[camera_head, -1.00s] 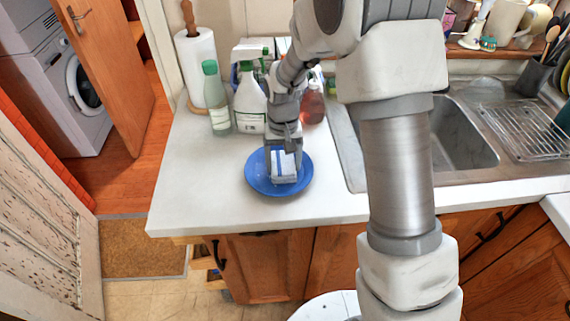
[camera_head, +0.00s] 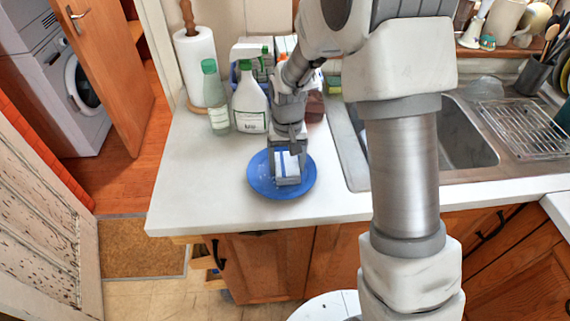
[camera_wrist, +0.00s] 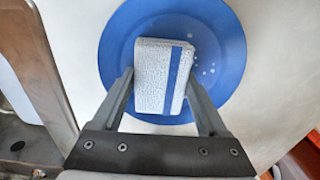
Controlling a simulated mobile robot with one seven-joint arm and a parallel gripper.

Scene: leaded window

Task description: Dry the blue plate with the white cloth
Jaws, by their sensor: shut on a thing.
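The blue plate (camera_head: 257,179) lies flat on the white worktop, left of the sink. It also shows in the wrist view (camera_wrist: 118,42), with several small pale spots, which look like water drops, on its right part. My gripper (camera_head: 288,172) points down over the plate and is shut on the white cloth (camera_head: 287,168). In the wrist view the cloth (camera_wrist: 153,72) is a folded pad with a blue stripe, between the two fingers of my gripper (camera_wrist: 160,95). It lies over the middle of the plate and seems to touch it. The plate's surface under the cloth is hidden.
A green-capped bottle (camera_head: 215,98), a white spray bottle (camera_head: 250,104) and a paper towel roll (camera_head: 198,65) stand behind the plate. The steel sink (camera_head: 465,140) is to the right. The worktop (camera_head: 190,195) is clear to the plate's left.

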